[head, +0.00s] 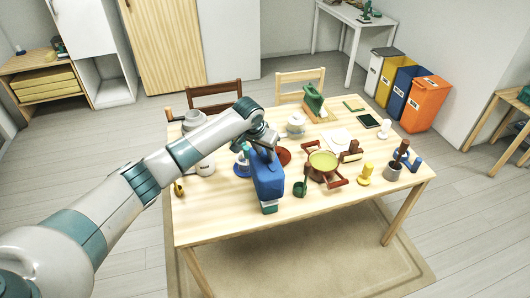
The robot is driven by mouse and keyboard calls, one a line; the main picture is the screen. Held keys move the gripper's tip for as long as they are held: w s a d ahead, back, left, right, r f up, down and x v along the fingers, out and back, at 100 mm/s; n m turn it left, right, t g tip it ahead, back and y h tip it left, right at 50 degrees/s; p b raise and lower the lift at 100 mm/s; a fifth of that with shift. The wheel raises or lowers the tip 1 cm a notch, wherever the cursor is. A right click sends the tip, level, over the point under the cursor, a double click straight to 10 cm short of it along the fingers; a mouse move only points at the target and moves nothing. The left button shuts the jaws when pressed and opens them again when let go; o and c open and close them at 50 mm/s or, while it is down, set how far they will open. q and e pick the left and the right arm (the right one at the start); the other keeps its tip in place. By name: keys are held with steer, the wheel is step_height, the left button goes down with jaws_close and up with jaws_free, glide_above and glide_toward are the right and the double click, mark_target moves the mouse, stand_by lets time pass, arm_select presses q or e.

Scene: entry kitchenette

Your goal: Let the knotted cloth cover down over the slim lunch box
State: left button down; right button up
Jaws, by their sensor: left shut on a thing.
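The blue knotted cloth cover (267,178) hangs upright near the front middle of the table. My left gripper (264,146) is at its top and is shut on it; the knot and fingertips are largely hidden by the gripper. A teal and white piece, which looks like the bottom of the slim lunch box (268,207), shows just below the cover's lower edge. The rest of the box is hidden by the cover, so I cannot tell how far the cover reaches around it. My right gripper is not in view.

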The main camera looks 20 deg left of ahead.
arm_select(q)
steer(key=shift+f, duration=0.15)
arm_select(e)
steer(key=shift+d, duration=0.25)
